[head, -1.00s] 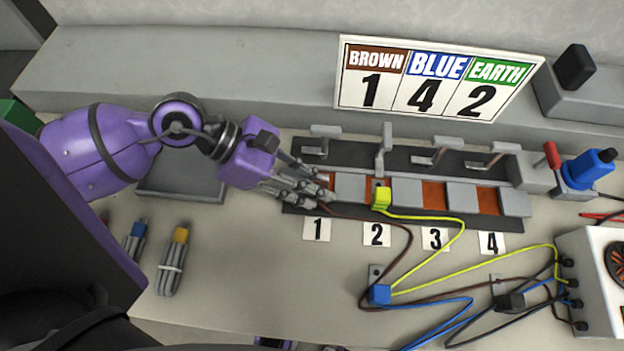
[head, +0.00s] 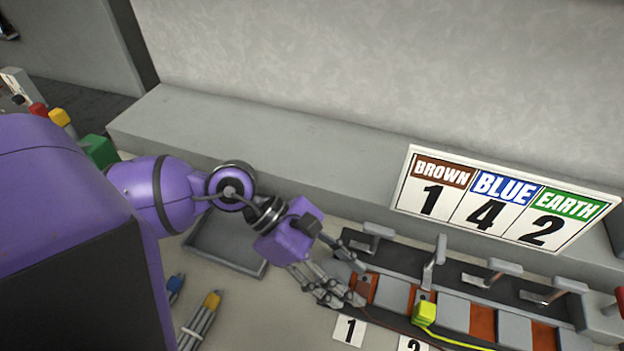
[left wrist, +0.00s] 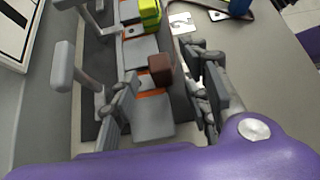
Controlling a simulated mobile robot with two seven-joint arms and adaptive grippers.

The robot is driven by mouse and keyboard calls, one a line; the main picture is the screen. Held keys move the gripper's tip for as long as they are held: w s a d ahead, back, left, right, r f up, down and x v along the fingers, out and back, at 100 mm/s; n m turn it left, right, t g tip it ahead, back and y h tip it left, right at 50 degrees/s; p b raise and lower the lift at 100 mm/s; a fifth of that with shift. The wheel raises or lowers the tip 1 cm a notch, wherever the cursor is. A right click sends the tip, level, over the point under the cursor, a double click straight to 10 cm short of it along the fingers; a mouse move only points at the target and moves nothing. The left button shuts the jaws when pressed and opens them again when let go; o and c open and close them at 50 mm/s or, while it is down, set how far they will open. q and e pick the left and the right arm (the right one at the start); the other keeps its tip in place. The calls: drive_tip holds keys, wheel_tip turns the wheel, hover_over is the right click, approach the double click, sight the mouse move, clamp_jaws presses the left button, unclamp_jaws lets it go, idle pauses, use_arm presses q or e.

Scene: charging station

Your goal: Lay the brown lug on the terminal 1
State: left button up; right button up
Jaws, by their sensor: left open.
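The brown lug (left wrist: 160,68) is a small dark brown block in the left wrist view, at the orange pad of terminal 1 (left wrist: 153,93). It appears to rest there, though its underside is hidden. My left gripper (head: 348,280) is over terminal 1 in the head view, behind the card marked 1 (head: 349,331). Its fingers are apart, one on either side of the lug in the left wrist view (left wrist: 172,88), with gaps between. The lever of terminal 1 (left wrist: 63,66) stands beside the pad. My right gripper is not in view.
A yellow-green lug (head: 425,312) sits at terminal 2, close by. The sign (head: 507,198) reads brown 1, blue 4, earth 2. A grey tray (head: 222,246) and screwdriver-like tools (head: 203,318) lie left of the terminals. Raised levers (head: 435,262) line the block's back.

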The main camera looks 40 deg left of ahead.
use_arm(q)
drive_tip(key=v, duration=1)
idle(0.3)
